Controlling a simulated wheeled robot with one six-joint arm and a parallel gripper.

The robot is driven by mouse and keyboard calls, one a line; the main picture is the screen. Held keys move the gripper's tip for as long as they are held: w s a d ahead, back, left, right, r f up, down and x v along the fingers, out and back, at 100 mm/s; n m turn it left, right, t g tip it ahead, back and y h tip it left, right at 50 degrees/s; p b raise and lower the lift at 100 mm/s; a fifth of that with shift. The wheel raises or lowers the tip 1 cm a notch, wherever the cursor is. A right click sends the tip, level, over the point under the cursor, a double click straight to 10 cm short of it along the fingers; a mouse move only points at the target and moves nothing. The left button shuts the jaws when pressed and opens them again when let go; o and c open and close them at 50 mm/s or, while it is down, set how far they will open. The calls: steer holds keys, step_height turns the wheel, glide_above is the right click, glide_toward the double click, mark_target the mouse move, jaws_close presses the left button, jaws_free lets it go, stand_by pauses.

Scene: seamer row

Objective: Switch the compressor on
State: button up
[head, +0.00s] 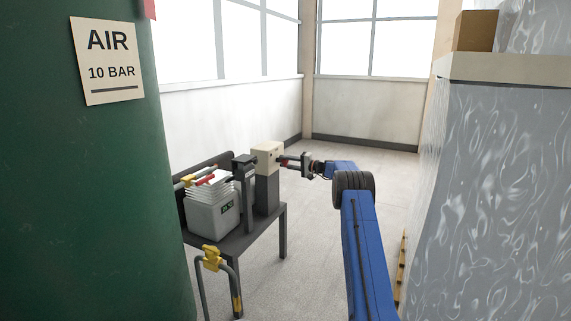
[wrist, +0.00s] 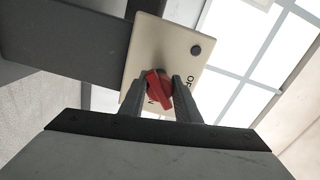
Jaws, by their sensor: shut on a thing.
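The switch box (head: 266,153) is a cream box on a dark grey post at the far end of a low table. In the wrist view, its cream face plate (wrist: 147,52) carries a red rotary knob (wrist: 159,88), a round dark button and black lettering that reads like OFF. More lettering by the knob is mostly hidden. My gripper (head: 284,160) reaches the box from the right. In the wrist view, my gripper (wrist: 159,84) has its two fingers on either side of the red knob, shut on it. The knob's pointing direction is hard to tell.
A green tank (head: 90,200) marked AIR 10 BAR fills the left. The dark table (head: 235,240) bears a grey bin (head: 212,218) with white sheets. A yellow-handled pipe (head: 212,258) stands in front. A wrapped stack (head: 490,190) is at right. Floor beyond is clear.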

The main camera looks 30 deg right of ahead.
steer(key=m, duration=0.4)
steer(key=shift+d+m, duration=0.1)
steer(key=shift+m, duration=0.2)
steer(key=m, duration=0.4)
steer(key=shift+m, duration=0.4)
steer(key=o, duration=1)
steer(key=shift+o, duration=0.2)
steer(key=v, duration=1.7)
steer(key=shift+s+d, duration=0.15)
